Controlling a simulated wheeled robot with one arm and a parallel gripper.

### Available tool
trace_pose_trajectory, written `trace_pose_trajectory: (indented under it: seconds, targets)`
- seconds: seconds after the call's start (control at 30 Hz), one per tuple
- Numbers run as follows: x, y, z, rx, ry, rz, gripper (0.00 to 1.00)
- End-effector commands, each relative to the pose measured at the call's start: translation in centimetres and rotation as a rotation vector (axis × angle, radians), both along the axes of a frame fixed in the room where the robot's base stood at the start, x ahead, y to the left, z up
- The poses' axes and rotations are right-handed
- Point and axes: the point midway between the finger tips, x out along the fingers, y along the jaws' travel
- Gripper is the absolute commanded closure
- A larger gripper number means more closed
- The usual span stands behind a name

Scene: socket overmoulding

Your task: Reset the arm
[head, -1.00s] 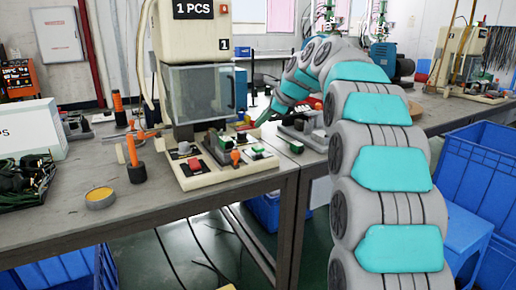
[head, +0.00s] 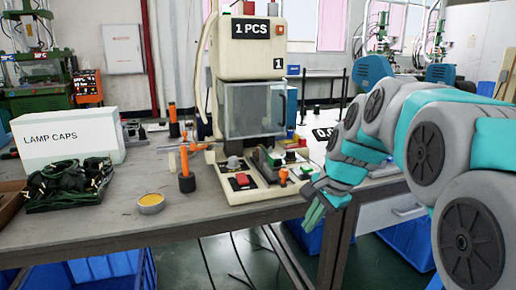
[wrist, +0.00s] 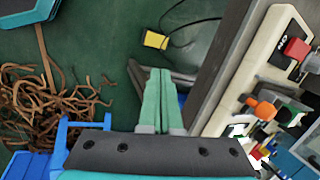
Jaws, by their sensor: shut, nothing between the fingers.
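My gripper (head: 314,211) hangs at the front edge of the workbench, just right of the moulding machine's base, with its green fingers pointing down. In the wrist view my gripper (wrist: 160,75) shows its two green fingers side by side, shut with nothing between them. My arm reaches in from the right of the head view. The moulding machine (head: 250,60), marked "1 PCS", stands on the workbench (head: 110,222). Its control base (head: 235,196) has red and orange knobs. In the wrist view the control base (wrist: 248,75) is on the right, apart from the fingers.
A white "LAMP CAPS" box (head: 70,137), a tray of dark parts (head: 65,185) and a yellow round tin (head: 151,200) are on the left of the bench. Blue crates (head: 90,275) stand below. The wrist view shows brown strands (wrist: 50,110) and green floor (wrist: 100,25).

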Motion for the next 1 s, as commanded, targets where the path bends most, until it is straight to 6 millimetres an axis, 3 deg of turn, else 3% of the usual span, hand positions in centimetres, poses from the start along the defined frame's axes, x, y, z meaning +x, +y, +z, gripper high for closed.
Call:
trace_pose_trajectory:
  seconds: [0.03, 0.3, 0.4, 0.53, 0.7, 1.0]
  targets:
    - [-2.8, 0.2, -1.2, -0.036, 0.023, 0.074, 1.0]
    - [-17.1, -0.5, -7.8, -0.208, 0.139, 0.533, 1.0]
    - [-22.3, -1.2, -10.1, -0.247, 0.187, 0.703, 1.0]
    - [-27.6, -2.1, -12.5, -0.277, 0.237, 0.884, 1.0]
    - [-31.2, -2.8, -14.1, -0.289, 0.272, 1.015, 1.0]
    - [-31.7, -3.0, -14.3, -0.292, 0.277, 1.039, 1.0]
